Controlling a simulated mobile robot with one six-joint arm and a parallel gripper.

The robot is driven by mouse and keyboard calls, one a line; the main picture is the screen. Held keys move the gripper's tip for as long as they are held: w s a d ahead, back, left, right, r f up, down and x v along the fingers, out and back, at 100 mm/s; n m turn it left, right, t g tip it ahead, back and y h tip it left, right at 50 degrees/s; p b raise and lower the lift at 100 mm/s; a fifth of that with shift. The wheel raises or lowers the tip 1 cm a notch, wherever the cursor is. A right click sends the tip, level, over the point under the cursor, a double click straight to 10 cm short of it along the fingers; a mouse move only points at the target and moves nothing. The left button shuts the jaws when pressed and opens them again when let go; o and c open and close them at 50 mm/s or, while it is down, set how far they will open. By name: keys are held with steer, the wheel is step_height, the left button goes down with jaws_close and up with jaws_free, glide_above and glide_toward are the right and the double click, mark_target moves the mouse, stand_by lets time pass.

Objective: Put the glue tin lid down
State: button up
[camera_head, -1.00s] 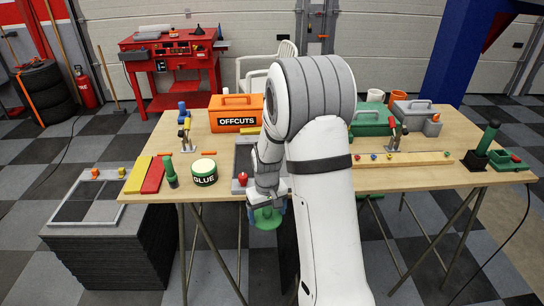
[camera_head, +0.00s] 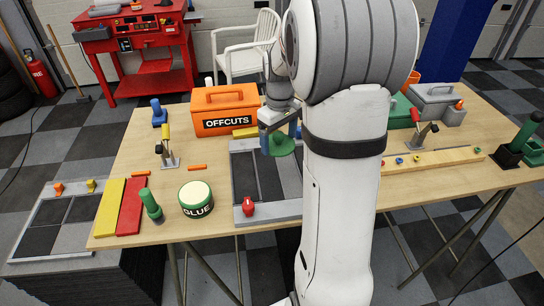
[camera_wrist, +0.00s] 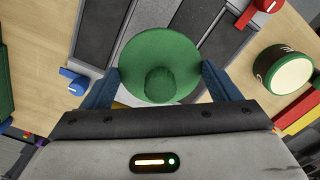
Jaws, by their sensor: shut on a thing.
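The glue tin lid is a green disc with a round knob (camera_wrist: 160,55). My gripper (camera_head: 281,142) is shut on the lid, its blue fingers at the disc's two sides in the wrist view. In the head view the lid (camera_head: 280,146) is held above the grey-framed tray of dark panels (camera_head: 244,190). The glue tin (camera_head: 196,199) stands on the table left of that tray, green with a cream top and the word GLUE. It also shows at the right of the wrist view (camera_wrist: 288,70).
A red-knobbed clamp (camera_head: 248,207) sits on the tray's front edge. The orange OFFCUTS box (camera_head: 225,108) stands behind. Yellow (camera_head: 109,207) and red (camera_head: 130,207) strips and a green-handled tool (camera_head: 150,204) lie left of the tin. Bare tabletop (camera_head: 140,150) shows at the left.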

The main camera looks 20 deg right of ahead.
mark_target(278, 151)
steer(key=f, duration=0.5)
steer(key=shift+w+f+p, duration=0.3)
steer(key=shift+f+p, duration=0.05)
steer(key=shift+f, duration=2.05)
steer(key=shift+s, duration=0.1)
steer(key=shift+f, duration=0.3)
steer(key=o, duration=0.9)
steer(key=shift+c, duration=0.2)
steer(key=shift+r, duration=0.15)
